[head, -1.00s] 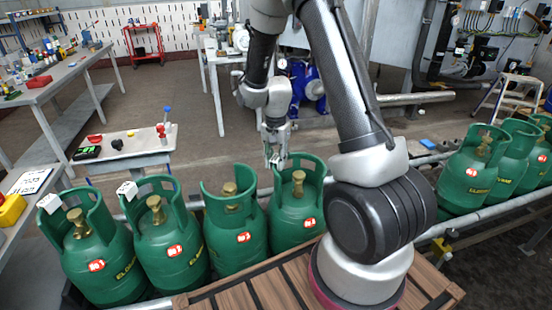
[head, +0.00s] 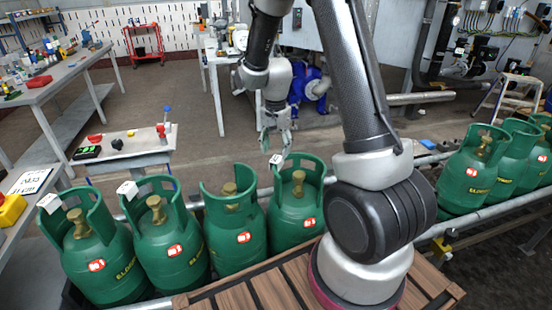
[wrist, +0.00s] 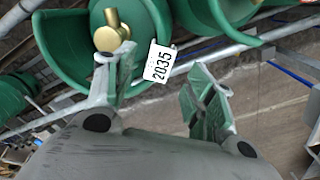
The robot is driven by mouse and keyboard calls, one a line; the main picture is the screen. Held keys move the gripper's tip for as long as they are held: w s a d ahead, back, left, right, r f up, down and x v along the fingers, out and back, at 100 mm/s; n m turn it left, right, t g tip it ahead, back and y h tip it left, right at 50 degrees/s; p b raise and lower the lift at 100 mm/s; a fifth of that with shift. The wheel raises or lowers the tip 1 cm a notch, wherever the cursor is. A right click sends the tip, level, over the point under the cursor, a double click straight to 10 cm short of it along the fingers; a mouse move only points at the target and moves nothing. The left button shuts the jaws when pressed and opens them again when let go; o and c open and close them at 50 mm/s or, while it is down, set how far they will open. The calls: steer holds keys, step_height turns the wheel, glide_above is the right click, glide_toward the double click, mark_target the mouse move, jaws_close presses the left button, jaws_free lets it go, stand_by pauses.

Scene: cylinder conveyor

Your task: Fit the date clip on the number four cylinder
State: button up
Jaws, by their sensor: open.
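Several green gas cylinders with brass valves stand in a row on the conveyor. The fourth from the left (head: 296,222) has a white date clip (head: 277,158) at the top of its collar, on the left side. In the wrist view the clip (wrist: 159,62) reads 2035 and sits at the edge of the green collar (wrist: 62,45). My gripper (head: 276,146) is just above the clip. In the wrist view its fingers (wrist: 163,75) are apart, with the clip between and beyond them, nearer the left finger. A gap shows between the clip and the right finger.
The first cylinder (head: 100,260) and second cylinder (head: 170,245) carry white clips on their collars; the third (head: 235,235) shows none. More cylinders (head: 470,170) stand at right beyond my arm. A small table (head: 130,145) with buttons stands at left. Conveyor rails (head: 440,232) run alongside.

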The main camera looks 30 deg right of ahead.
mark_target(276, 160)
step_height(276, 160, up, 6)
steer(key=shift+r, duration=0.2)
stand_by(0.5)
steer(key=s+r+n+t, duration=0.2)
steer(key=s+r+n, duration=0.3)
steer(key=s+r, duration=0.3)
steer(key=s+r+n+t, duration=0.2)
steer(key=s+r+n, duration=0.3)
steer(key=s, duration=1.2)
step_height(276, 160, up, 4)
steer(key=shift+s+d+f, duration=0.1)
steer(key=shift+s+d, duration=0.1)
steer(key=shift+d, duration=0.15)
